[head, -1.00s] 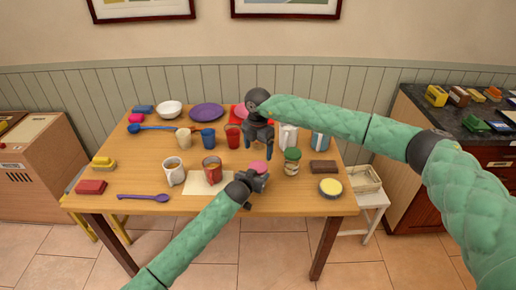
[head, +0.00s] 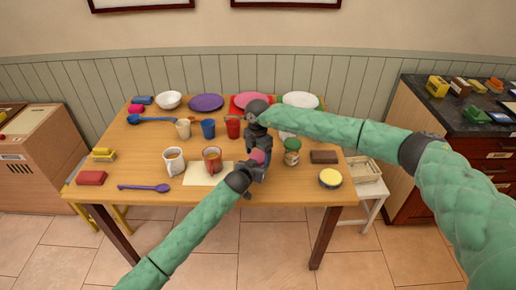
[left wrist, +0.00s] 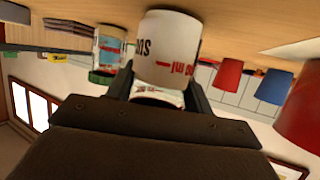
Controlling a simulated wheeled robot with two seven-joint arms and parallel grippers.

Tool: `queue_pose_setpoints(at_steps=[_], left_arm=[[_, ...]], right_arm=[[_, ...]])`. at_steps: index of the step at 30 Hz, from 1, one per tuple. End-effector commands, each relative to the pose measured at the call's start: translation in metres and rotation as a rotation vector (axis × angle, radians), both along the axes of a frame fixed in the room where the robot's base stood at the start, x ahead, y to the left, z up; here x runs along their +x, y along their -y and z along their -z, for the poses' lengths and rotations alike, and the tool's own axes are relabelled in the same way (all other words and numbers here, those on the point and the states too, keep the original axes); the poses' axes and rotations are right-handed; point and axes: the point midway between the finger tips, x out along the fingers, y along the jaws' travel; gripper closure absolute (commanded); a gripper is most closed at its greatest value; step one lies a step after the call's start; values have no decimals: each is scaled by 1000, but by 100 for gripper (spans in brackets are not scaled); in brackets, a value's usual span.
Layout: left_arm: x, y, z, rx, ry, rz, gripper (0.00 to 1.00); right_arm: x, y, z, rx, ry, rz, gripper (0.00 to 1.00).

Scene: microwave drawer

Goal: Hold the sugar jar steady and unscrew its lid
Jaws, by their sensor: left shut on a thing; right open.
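The sugar jar (left wrist: 168,50) is white with dark and red lettering, seen upside down in the left wrist view. In the head view its pink lid (head: 258,156) shows, and the body is mostly hidden behind my grippers. My left gripper (head: 251,174) is shut on the jar's body near the table's front middle; its fingers show on both sides of the jar in the left wrist view. My right gripper (head: 258,148) is open, pointing down right over the pink lid. Its fingers seem to be at the lid's sides; contact cannot be told.
A green-lidded jar (head: 291,151) stands close on the right, beside a brown block (head: 324,157) and a yellow-topped round tin (head: 330,178). Plates and cups line the back.

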Motion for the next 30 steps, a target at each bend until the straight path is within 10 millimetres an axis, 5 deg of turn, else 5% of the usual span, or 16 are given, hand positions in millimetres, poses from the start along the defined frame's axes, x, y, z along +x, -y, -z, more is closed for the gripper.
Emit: queue_pose_setpoints(at_steps=[8,15,23,30], left_arm=[[0,0,0,0,0,0,100],[0,0,0,0,0,0,100],[0,0,0,0,0,0,100],[0,0,0,0,0,0,100]], right_arm=[[0,0,2,0,0,0,17],[0,0,2,0,0,0,62],[0,0,2,0,1,-57,62],[1,1,1,0,1,-377,62]])
